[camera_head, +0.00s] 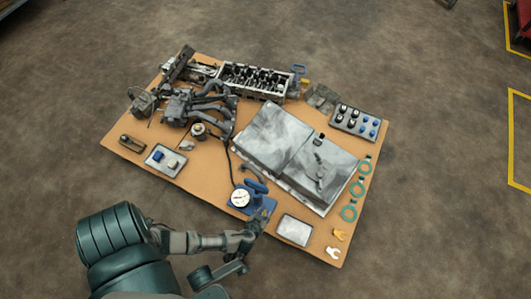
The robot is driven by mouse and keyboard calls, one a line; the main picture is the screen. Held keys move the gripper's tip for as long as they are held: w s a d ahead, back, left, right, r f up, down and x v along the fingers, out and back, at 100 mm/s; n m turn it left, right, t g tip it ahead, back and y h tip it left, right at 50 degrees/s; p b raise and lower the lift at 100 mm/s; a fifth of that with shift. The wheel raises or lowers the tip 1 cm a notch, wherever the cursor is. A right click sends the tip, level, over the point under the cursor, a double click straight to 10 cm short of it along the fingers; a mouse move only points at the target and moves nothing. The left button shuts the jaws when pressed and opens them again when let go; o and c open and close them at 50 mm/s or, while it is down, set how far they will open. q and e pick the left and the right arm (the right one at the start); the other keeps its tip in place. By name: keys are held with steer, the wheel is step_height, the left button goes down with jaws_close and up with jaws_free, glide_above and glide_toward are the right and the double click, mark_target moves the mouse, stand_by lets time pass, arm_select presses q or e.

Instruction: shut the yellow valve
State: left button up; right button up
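A white round gauge (240,198) sits on a blue base (262,203) at the front of the brown board. A small yellowish part (265,212) shows on the blue base, right at my gripper's tip; it may be the yellow valve, but it is too small to be sure. My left gripper (262,219) reaches in from the lower left, at the front edge of that base. Its fingers are small and partly overlap the base, so I cannot tell whether they touch the yellowish part or are open. My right gripper is not in view.
The brown board (200,197) lies on a bare floor. Engine parts (252,80) stand at the back, and grey metal sheets (275,138) fill the middle.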

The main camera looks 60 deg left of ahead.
arm_select(q)
jaws_close()
